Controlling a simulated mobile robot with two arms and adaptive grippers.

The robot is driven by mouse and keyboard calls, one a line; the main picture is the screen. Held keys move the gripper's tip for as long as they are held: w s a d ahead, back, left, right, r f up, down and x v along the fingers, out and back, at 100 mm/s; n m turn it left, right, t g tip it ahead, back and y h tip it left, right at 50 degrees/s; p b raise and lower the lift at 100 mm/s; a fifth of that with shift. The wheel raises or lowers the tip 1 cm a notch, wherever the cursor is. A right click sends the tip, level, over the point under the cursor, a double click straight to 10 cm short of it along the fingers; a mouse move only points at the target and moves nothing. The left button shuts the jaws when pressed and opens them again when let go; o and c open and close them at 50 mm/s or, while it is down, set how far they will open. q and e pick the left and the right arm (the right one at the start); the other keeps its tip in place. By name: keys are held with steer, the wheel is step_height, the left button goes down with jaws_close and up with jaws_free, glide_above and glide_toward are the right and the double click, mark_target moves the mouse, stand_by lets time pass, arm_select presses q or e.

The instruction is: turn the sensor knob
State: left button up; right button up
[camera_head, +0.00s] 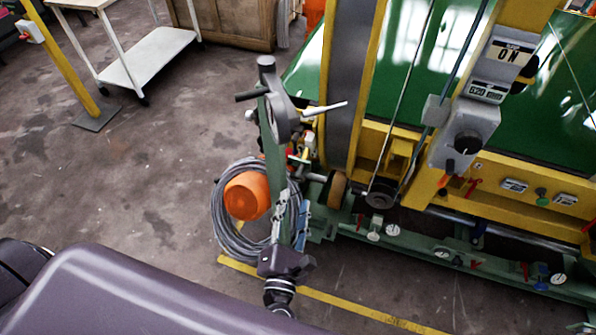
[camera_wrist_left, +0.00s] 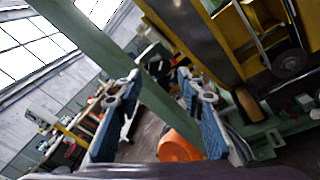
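A green post (camera_head: 272,150) stands at the machine's left end. It carries a grey disc-shaped head (camera_head: 283,117) with a pale lever and a dark side handle (camera_head: 251,95). A dark round knob (camera_head: 467,143) sits on a grey control box (camera_head: 470,125) at right. I cannot tell which is the sensor knob. My left gripper (camera_head: 296,208) is low beside the post, well below its head. In the left wrist view its two blue-padded fingers (camera_wrist_left: 158,88) are spread apart with nothing held; the green post (camera_wrist_left: 100,50) crosses behind them. My right gripper is not in view.
A grey cable coil (camera_head: 228,232) and an orange bucket-like object (camera_head: 247,195) are beside the post. The green and yellow machine (camera_head: 480,205) fills the right side. A white cart (camera_head: 150,58) and yellow pole (camera_head: 70,60) stand far left. The floor between is clear.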

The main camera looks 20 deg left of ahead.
mark_target(299, 180)
arm_select(q)
steer(key=w, duration=0.2)
steer(key=w+p, duration=0.1)
steer(key=w, duration=0.2)
steer(key=w+a+p, duration=0.1)
steer(key=w, duration=0.1)
steer(key=shift+w+a+r, duration=0.1)
steer(key=shift+w, duration=0.1)
steer(key=shift+c, duration=0.6)
steer(key=c, duration=0.8)
